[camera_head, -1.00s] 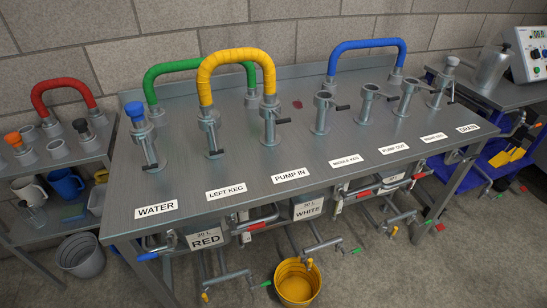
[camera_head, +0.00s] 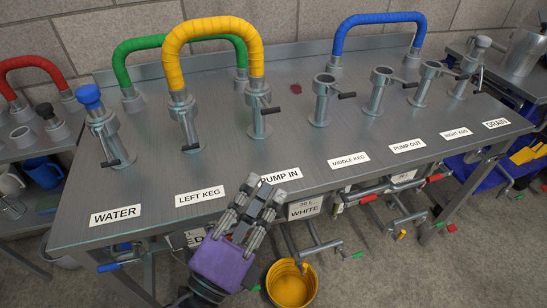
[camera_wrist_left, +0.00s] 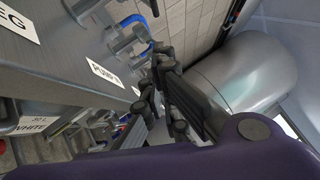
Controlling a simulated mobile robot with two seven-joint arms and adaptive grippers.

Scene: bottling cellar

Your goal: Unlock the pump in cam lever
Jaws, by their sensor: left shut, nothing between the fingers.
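The pump in post (camera_head: 257,122) stands on the steel bench behind the PUMP IN label (camera_head: 281,174). The right end of the yellow hose (camera_head: 212,35) sits on top of it. Its black cam lever (camera_head: 271,110) sticks out to the right, roughly level. My left gripper (camera_head: 264,190) is shut and empty at the bench's front edge, in front of that post and partly over the label. My right gripper is in neither view.
The left keg post (camera_head: 185,125) holds the hose's other end, with its black lever low. The middle keg post (camera_head: 322,105) stands to the right with its own lever. Pipes with red handles and a yellow bucket (camera_head: 291,288) are below the front edge.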

